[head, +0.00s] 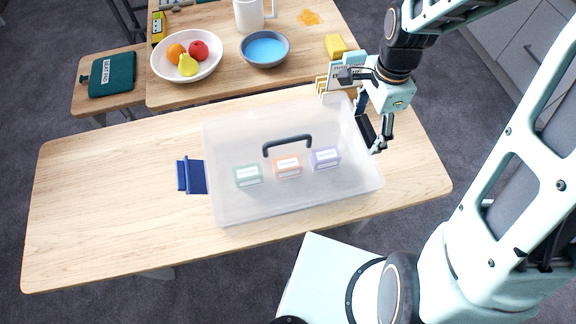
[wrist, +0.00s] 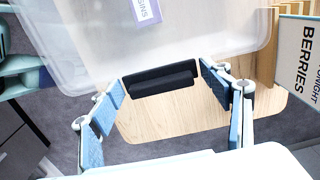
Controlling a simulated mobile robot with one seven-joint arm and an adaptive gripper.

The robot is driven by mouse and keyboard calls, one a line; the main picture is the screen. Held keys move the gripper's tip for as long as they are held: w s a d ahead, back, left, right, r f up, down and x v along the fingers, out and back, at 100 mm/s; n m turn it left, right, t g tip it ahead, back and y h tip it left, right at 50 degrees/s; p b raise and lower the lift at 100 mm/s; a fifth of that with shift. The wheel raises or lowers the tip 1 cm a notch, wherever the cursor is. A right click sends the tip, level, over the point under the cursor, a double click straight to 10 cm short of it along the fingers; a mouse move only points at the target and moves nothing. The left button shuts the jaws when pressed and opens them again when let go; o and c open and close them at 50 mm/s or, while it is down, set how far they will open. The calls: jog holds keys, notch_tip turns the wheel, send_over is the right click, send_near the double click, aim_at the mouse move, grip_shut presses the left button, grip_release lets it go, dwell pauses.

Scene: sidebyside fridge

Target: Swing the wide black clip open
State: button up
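A clear lidded box (head: 225,205) with a black handle (head: 288,141) stands on the wooden table. The wide black clip (head: 366,131) is on its right wall. In the wrist view the clip (wrist: 158,80) shows as two dark bars along the box's edge; I cannot tell how far it is swung. My gripper (head: 373,124) is at that wall, and in the wrist view its blue-padded fingers (wrist: 162,90) are wide apart, one beyond each end of the clip. Nothing is held between them. A blue clip (head: 193,176) sticks out from the left wall.
Green, orange and purple small boxes (head: 287,167) show through the clear box. A card stand (head: 343,72) reading "BERRIES" (wrist: 298,55) is close beside my gripper. A fruit bowl (head: 158,66) and a blue bowl (head: 265,50) stand behind. The table's left side is clear.

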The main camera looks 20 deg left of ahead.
aim_at(368, 126)
jog(key=o, duration=0.3)
notch_tip(368, 126, up, 7)
jog(key=p, duration=0.5)
jog(key=shift+r, duration=0.1)
dwell(0.5)
